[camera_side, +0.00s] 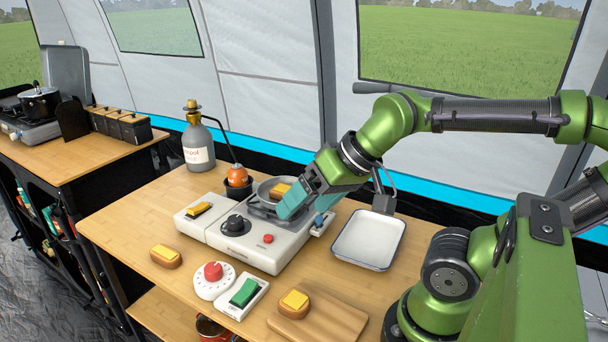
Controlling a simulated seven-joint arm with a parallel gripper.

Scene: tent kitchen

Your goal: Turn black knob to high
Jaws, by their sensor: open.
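The black knob (236,224) sits on the front left part of the white stove (248,250); its exact setting is too small to read. My gripper (285,208) has teal fingers and is over the right part of the stove, near the pan (268,188). It points down and to the left, to the right of the black knob and apart from it. The jaws are open, and no held object shows between them. The fingers hide part of the burner area.
A red-knobbed dial (213,275) and a green switch (243,292) lie in front. A white tray (369,240) is at right. A gas bottle (197,145) stands behind.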

